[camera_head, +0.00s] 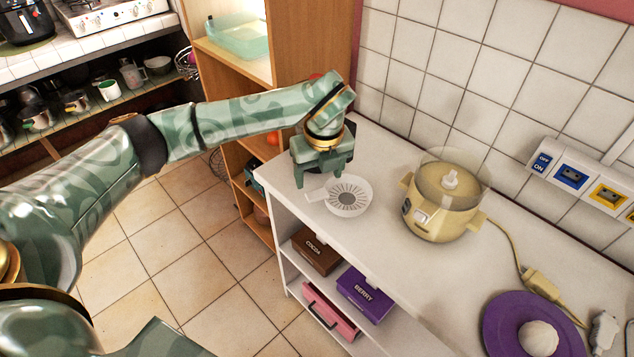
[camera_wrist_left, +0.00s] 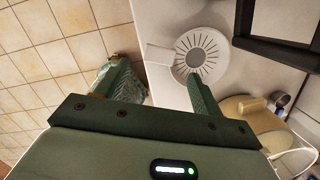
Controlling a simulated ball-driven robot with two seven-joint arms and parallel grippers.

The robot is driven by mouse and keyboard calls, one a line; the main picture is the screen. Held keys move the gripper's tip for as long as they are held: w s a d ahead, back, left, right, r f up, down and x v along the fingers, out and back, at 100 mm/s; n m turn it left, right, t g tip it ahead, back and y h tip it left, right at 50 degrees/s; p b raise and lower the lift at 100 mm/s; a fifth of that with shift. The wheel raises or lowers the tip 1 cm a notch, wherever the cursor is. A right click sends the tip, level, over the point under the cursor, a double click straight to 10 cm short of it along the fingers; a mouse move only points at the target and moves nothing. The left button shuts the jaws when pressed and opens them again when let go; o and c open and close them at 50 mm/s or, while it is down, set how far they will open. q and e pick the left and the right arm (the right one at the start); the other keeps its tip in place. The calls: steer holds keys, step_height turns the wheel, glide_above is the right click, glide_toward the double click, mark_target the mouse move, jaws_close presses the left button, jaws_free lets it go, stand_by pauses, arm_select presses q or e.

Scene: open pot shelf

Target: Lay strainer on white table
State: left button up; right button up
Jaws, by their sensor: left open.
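The strainer (camera_head: 347,196), a round white disc with a slotted centre and a short handle, appears to lie flat on the white table (camera_head: 390,240) near its left end. Its handle points left, toward the table's edge. My left gripper (camera_head: 322,180) is open above the handle side of the strainer. In the left wrist view the strainer (camera_wrist_left: 201,53) shows whole just beyond the fingertips, apart from the open jaws (camera_wrist_left: 155,78). Nothing is between the fingers. My right gripper is not in view.
A cream cooker (camera_head: 443,200) with a clear lid stands right of the strainer. A purple plate (camera_head: 505,325) is farther right. A black frame (camera_wrist_left: 270,45) shows in the left wrist view. Boxes sit on the shelf below. A wooden shelf unit (camera_head: 310,45) stands behind.

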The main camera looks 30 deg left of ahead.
arm_select(q)
steer(key=r, duration=0.3)
steer(key=r+p, duration=0.1)
steer(key=r, duration=0.1)
steer(key=shift+s+d+r, duration=0.3)
steer(key=shift+r, duration=0.05)
